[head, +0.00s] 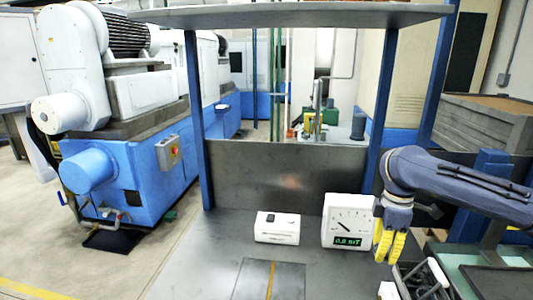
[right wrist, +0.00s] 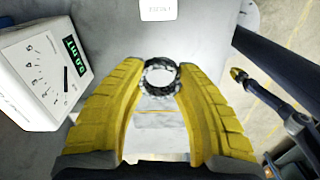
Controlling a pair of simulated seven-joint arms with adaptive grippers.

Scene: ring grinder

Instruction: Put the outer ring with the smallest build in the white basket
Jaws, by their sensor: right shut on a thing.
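My right gripper (head: 389,258) has yellow fingers and hangs at the right of the metal table, just right of the white meter. In the right wrist view, its fingers (right wrist: 160,78) are closed on a small dark metal ring (right wrist: 177,72), held at the fingertips with its opening facing the camera. In the head view the ring cannot be made out. No white basket can be clearly identified; a white object (head: 387,291) is partly visible at the bottom right, below the gripper.
The white meter (head: 347,222) with a dial and green digits stands on the metal table (head: 215,250); it also shows in the right wrist view (right wrist: 35,75). A white box (head: 277,229) stands left of it. Blue posts (head: 194,120) and a back panel bound the table.

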